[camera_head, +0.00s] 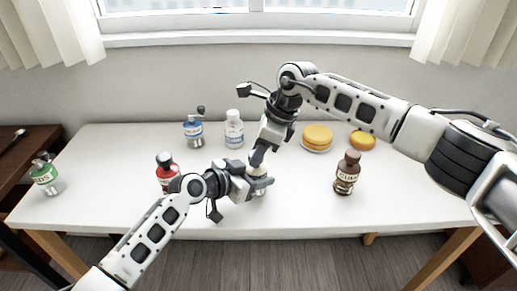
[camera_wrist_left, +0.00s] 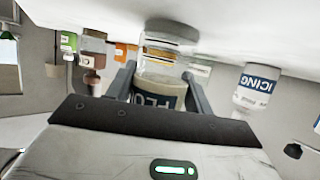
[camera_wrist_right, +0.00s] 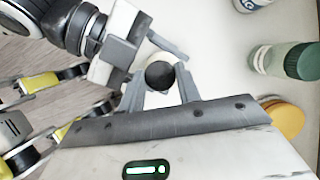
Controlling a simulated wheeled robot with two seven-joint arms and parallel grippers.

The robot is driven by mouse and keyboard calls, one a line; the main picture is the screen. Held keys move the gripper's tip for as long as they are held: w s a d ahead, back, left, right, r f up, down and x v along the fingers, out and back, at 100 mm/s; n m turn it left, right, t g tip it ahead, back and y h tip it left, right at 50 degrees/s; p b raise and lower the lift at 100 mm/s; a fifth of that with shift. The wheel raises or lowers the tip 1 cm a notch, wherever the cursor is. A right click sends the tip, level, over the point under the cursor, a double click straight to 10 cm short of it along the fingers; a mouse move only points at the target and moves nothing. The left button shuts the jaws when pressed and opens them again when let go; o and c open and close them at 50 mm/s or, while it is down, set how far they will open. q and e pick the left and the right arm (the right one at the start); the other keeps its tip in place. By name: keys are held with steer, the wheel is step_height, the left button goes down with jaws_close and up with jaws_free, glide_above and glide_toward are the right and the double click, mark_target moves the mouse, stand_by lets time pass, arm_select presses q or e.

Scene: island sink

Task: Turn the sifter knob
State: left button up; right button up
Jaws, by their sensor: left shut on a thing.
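The sifter with a dark label of partly hidden letters shows upside down in the left wrist view (camera_wrist_left: 165,62). It has a clear base, and its upper part is between my left fingers. My left gripper (camera_head: 256,182) is shut on it at the table's front middle. In the right wrist view its round black knob (camera_wrist_right: 159,75) lies between the fingertips of my right gripper (camera_wrist_right: 160,88). These fingers stand apart, one on each side of the knob; contact is not clear. In the head view my right gripper (camera_head: 258,158) points down from above and hides the knob.
A blue-labelled crank jar (camera_head: 194,133), a white icing bottle (camera_head: 234,133) and yellow cakes (camera_head: 317,135) stand behind. A red bottle (camera_head: 166,165) is left of the sifter, a brown bottle (camera_head: 347,175) right. A green crank jar (camera_head: 45,176) stands far left. The table's front right is clear.

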steer(key=m+t, duration=0.1)
steer(key=m, duration=0.1)
steer(key=m+t, duration=0.1)
steer(key=m, duration=0.2)
steer(key=shift+s+a+m+h, duration=0.1)
steer(key=shift+s+m+h, duration=0.05)
steer(key=shift+m+h, duration=0.2)
steer(key=o, duration=0.7)
steer(key=shift+r, duration=0.1)
steer(key=v, duration=1.2)
